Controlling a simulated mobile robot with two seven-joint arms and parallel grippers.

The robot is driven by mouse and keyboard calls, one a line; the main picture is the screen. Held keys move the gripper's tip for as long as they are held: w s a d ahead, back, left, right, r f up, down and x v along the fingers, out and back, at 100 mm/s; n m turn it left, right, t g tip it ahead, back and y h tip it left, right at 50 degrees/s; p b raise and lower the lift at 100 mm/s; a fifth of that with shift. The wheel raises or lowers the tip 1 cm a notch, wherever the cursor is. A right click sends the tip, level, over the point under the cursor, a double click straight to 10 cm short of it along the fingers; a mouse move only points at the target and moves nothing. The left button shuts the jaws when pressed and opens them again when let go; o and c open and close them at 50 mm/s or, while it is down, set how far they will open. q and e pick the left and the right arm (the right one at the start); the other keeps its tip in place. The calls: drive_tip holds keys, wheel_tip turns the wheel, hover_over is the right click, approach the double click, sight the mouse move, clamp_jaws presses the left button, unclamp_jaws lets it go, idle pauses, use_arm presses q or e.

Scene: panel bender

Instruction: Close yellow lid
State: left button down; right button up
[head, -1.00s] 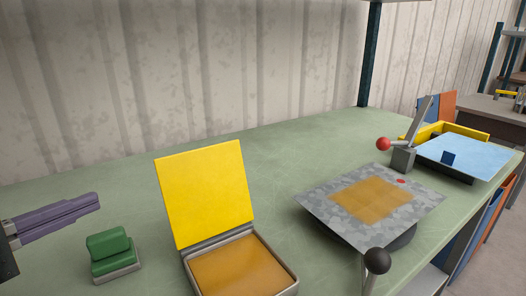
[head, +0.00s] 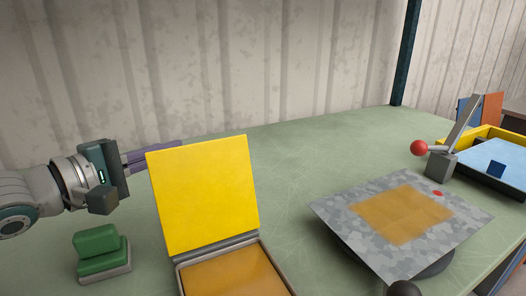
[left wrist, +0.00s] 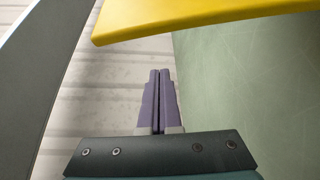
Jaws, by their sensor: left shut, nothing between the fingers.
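The yellow lid (head: 203,195) stands open, nearly upright, hinged at the back of a grey box with an orange-brown inside (head: 232,273). My left gripper (head: 178,144) comes in from the left, with its purple fingers behind the lid's upper left edge; part of the fingers is hidden by the lid. In the left wrist view the fingers (left wrist: 160,72) are pressed together and empty, and the yellow lid (left wrist: 200,18) crosses the top of the picture, apart from them. My right gripper is not in view.
A green block on a grey base (head: 101,253) stands left of the box. A metal plate with an orange-brown square (head: 345,222) lies to the right. A lever with a red ball (head: 418,148) and a yellow-edged blue tray (head: 511,156) are farther right. The corrugated wall (head: 290,60) stands behind the table.

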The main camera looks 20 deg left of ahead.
sight(176, 153)
use_arm(q)
drive_tip(key=shift+s+d+r+p, duration=0.15)
drive_tip(key=shift+s+d+p, duration=0.1)
drive_tip(key=shift+d+p, duration=0.25)
drive_tip(key=shift+s+d+r+p, duration=0.1)
drive_tip(key=shift+s+d+p, duration=0.2)
drive_tip(key=shift+d, duration=0.35)
drive_tip(key=shift+s+d+r+p, duration=0.2)
drive_tip(key=shift+d+p, duration=0.2)
drive_tip(key=shift+d, duration=0.2)
drive_tip(key=shift+s+d+r+m, duration=0.25)
drive_tip(key=shift+m, duration=0.05)
